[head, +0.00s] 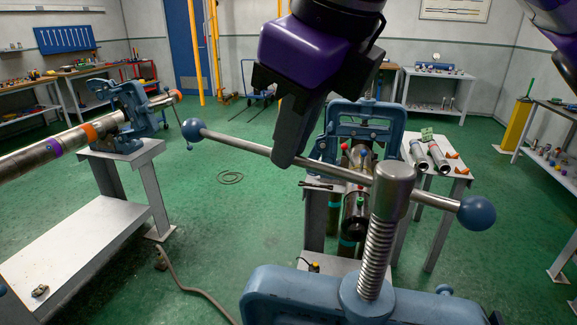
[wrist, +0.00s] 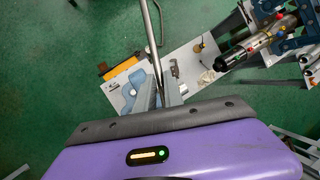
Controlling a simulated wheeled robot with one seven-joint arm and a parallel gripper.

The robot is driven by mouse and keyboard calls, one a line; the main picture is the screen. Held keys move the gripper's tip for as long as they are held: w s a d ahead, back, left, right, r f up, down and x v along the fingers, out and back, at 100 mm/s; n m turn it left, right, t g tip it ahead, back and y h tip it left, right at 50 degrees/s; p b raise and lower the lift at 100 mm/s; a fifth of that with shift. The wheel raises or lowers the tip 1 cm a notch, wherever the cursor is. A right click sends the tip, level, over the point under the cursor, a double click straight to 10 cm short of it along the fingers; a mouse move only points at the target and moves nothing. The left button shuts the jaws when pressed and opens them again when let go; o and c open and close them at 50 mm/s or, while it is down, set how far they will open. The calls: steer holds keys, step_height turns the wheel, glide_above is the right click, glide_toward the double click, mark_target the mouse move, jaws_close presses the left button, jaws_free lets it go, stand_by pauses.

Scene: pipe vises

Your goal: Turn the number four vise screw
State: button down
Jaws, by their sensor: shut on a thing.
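A blue vise (head: 310,300) fills the front of the head view, with an upright threaded steel screw (head: 376,250). A steel handle bar (head: 425,199) passes through the screw head (head: 393,190) and has a blue ball at each end. My gripper (head: 284,160) is shut on the handle bar, left of the screw head, between it and the left ball (head: 193,129). In the wrist view the bar (wrist: 150,35) runs down between my fingers (wrist: 162,98). I can read no number on this vise.
Behind stands another blue vise frame (head: 372,110) with pipes. A small table (head: 455,180) at right holds short pipes. At left another vise (head: 130,105) holds a long pipe (head: 30,157). Green floor (head: 240,205) is open between them, with a cable lying on it.

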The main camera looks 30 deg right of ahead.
steer(key=shift+w+d+r+m+b, duration=0.15)
steer(key=shift+w+d+m+b, duration=0.1)
steer(key=shift+d+m+b, duration=0.25)
steer(key=c, duration=1.5)
jaws_free()
steer(key=shift+o, duration=0.2)
